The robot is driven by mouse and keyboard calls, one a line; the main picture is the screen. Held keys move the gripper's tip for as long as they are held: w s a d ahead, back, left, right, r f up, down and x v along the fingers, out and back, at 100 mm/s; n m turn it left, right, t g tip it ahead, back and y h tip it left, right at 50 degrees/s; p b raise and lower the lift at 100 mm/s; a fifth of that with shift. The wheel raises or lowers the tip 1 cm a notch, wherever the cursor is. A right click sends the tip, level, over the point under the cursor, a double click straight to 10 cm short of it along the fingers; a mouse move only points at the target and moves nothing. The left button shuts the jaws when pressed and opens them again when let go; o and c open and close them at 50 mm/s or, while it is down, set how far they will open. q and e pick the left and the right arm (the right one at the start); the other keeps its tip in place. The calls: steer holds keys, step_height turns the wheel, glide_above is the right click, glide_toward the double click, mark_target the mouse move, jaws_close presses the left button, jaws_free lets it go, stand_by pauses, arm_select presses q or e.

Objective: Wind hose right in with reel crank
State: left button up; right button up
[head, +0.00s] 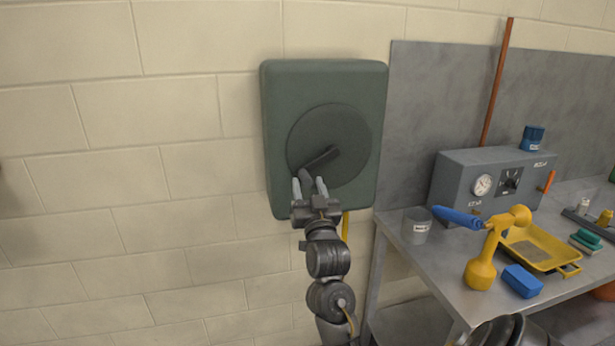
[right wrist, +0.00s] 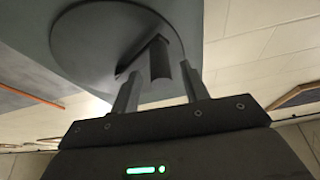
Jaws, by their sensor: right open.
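The hose reel (head: 277,130) is a dark green box on the block wall, with a round dark disc (head: 358,140) on its front. The crank (head: 319,160) runs from the disc's middle down and left. A short piece of yellow hose (head: 345,226) hangs below the box. My right gripper (head: 309,184) is open at the crank's outer end. In the right wrist view the crank's handle (right wrist: 159,60) stands between the two spread fingertips (right wrist: 160,73), with gaps at the sides. My left gripper is out of view.
A grey metal bench (head: 397,228) stands right of the reel. It holds a grey control box (head: 456,184), a grey cup (head: 416,226), a yellow tool with a blue handle (head: 481,272), a yellow tray (head: 567,260) and a blue block (head: 522,281). The wall left of the reel is clear.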

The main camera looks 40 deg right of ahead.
steer(key=shift+x, duration=1.15)
jaws_close()
